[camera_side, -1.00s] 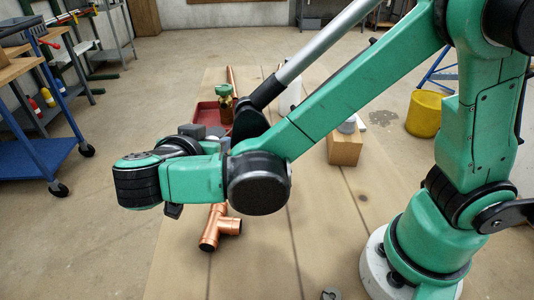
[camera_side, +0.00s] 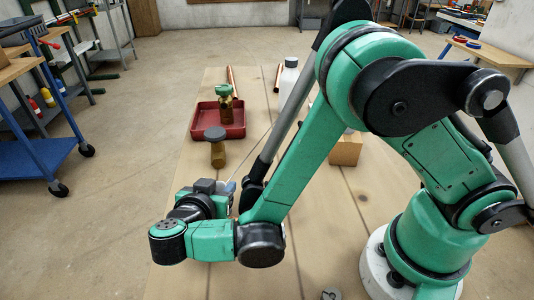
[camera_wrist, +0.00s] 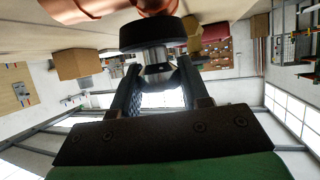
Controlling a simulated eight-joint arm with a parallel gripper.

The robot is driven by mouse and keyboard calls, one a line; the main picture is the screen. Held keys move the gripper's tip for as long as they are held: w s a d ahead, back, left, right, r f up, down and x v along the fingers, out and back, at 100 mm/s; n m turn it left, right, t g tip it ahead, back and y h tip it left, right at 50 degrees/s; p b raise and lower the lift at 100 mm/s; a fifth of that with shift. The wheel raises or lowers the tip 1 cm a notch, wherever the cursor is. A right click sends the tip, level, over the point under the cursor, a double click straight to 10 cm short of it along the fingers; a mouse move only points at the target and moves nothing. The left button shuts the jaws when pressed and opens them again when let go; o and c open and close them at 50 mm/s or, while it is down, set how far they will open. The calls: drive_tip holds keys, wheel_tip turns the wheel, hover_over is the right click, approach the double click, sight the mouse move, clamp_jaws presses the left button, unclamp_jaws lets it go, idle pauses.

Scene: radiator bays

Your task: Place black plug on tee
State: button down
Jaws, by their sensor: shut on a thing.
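The black plug (camera_wrist: 150,35) shows in the wrist view as a wide black disc with a metal shank below it. My gripper (camera_wrist: 157,72) is shut on the shank, one dark finger on each side. The copper tee (camera_wrist: 88,8) is at the top edge of the wrist view, just beyond the plug and partly cut off. I cannot tell whether plug and tee touch. In the side view, my arm covers the place of the tee, and the plug and fingertips cannot be made out.
A brass fitting with a dark round cap (camera_side: 217,152) stands behind my wrist. Beyond it is a red tray (camera_side: 237,131) with a green-handled brass valve (camera_side: 225,105). A white bottle (camera_side: 289,76) and a wooden block (camera_side: 346,151) stand to the right. A grey disc (camera_side: 331,294) lies at the front.

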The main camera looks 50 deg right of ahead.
drive_tip(key=shift+f, duration=0.1)
drive_tip(key=shift+c, duration=2.1)
unclamp_jaws()
